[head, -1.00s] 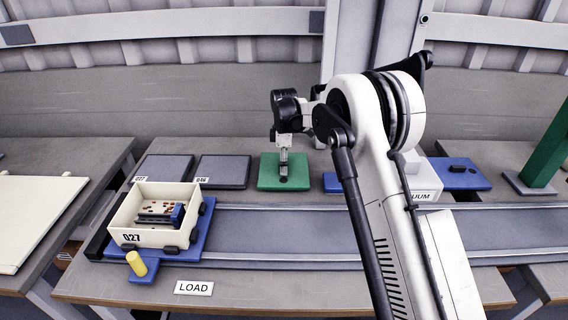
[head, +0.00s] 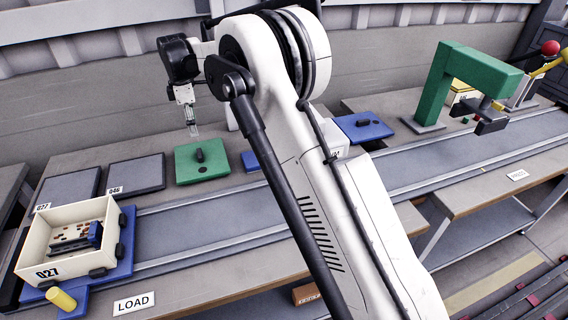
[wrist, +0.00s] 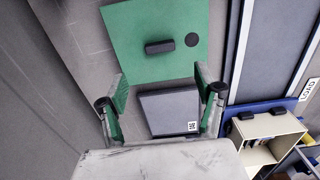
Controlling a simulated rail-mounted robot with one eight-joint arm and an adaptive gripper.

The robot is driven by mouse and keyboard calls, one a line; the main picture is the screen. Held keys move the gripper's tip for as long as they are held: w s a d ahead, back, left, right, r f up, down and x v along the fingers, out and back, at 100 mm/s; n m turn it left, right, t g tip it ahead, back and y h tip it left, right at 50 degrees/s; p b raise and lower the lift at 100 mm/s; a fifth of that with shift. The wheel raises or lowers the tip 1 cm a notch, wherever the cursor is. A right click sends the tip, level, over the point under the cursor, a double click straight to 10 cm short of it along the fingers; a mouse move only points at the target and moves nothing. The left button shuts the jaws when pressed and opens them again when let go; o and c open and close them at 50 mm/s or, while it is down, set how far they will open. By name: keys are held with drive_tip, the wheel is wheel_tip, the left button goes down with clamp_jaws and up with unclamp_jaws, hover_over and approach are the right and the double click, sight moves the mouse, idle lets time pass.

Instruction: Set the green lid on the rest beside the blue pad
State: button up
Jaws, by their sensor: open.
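The green lid (head: 190,168) is a flat square plate with a black bar handle, lying on the back of the bench right of the two dark pads. I cannot tell what is under it. It also shows in the wrist view (wrist: 125,25), with its handle and a round dark spot. My gripper (head: 193,132) is open and empty, raised above and behind the lid. In the wrist view my gripper (wrist: 160,92) has its green-padded fingers apart, with a dark pad below between them. A blue plate (head: 362,127) with a black handle lies farther right; another blue piece (head: 252,161) is partly hidden by my arm.
Dark pads labelled 027 (head: 68,188) and 046 (head: 135,174) lie left of the lid. A cream crate (head: 48,268) holding parts sits on a blue carrier at the front left. A grey rail track runs along the bench. A green post (head: 436,88) stands at right.

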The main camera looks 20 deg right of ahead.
drive_tip(key=s+d+r+m+t, duration=0.2)
drive_tip(key=s+d+r+m, duration=0.2)
drive_tip(key=s+d+r, duration=0.5)
drive_tip(key=s+d+r+m+t, duration=0.1)
drive_tip(key=s+d+r+m, duration=0.35)
drive_tip(key=s+r, duration=0.4)
drive_tip(key=s+d+f+m+t, duration=0.1)
drive_tip(key=s+d+f+m, duration=0.1)
drive_tip(key=s, duration=0.7)
drive_tip(key=s+d+f+m+t, duration=0.1)
drive_tip(key=s+d+f+m, duration=0.2)
drive_tip(key=s, duration=0.7)
drive_tip(key=s+d+f+m+t, duration=0.2)
drive_tip(key=s+d+f+m, duration=0.1)
drive_tip(key=s, duration=0.7)
drive_tip(key=shift+d+f+m, duration=0.15)
drive_tip(key=shift+d+m, duration=0.7)
drive_tip(key=shift+d, duration=0.3)
